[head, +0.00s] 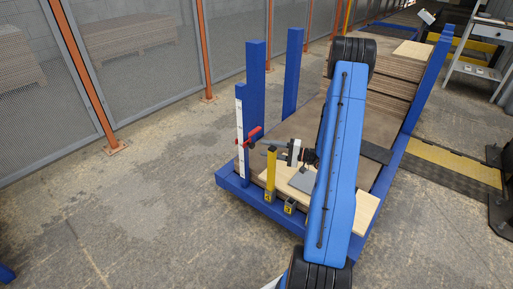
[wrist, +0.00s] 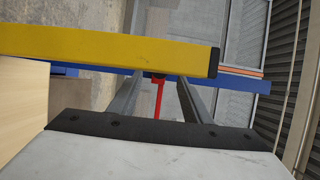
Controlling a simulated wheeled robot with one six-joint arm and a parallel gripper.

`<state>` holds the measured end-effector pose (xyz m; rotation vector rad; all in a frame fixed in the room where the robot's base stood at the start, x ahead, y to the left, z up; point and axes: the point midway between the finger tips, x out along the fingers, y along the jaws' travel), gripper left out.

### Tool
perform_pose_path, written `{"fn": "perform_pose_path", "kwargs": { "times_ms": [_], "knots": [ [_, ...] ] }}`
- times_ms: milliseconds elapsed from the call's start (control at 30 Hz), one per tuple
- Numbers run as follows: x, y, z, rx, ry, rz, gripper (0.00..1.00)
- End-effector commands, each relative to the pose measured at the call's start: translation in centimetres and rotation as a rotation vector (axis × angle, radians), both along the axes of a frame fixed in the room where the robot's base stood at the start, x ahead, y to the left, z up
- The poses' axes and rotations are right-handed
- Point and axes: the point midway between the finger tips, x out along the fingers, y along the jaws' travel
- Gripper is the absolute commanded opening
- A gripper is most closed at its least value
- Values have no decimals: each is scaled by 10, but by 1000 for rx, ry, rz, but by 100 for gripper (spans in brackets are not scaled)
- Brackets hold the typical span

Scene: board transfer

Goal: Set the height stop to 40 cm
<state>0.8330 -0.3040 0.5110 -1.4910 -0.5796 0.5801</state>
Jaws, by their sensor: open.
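The height stop shows as a red clamp-like piece (head: 250,138) on the white scale strip (head: 240,140), on the front left blue post. The scale's figures are too small to read. My gripper (head: 274,151) is beside the yellow post, to the right of the red piece. In the wrist view my gripper (wrist: 158,88) has its two grey fingers apart. A red bar (wrist: 157,100) shows between them, with no visible contact. The fingertips are partly hidden by a yellow bar (wrist: 110,45) across the view. I cannot tell how near the red piece is to the fingertips.
The yellow post (head: 271,170) stands close to my gripper. A pale board (head: 367,212) lies on the blue frame (head: 232,182), partly hidden by my blue arm. Stacked boards (head: 392,75) lie behind. A mesh fence (head: 150,50) runs behind; open floor lies at left.

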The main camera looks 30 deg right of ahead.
Motion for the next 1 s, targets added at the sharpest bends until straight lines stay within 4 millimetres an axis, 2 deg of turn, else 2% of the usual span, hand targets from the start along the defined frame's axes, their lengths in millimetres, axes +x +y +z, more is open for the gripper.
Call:
{"fn": "perform_pose_path", "kwargs": {
  "times_ms": [100, 300, 767, 933, 967, 1000],
  "knots": [
    [15, 14, 0, -1, 0, 2, 44],
    [32, 30, 0, -1, -1, 2, 44],
    [40, 36, 0, -1, -1, -1, 44],
    [40, 36, 0, -1, -1, -1, 6],
    [40, 36, 0, -1, -1, -1, 0],
    [40, 36, 0, -1, -1, -1, 0]
  ]
}}
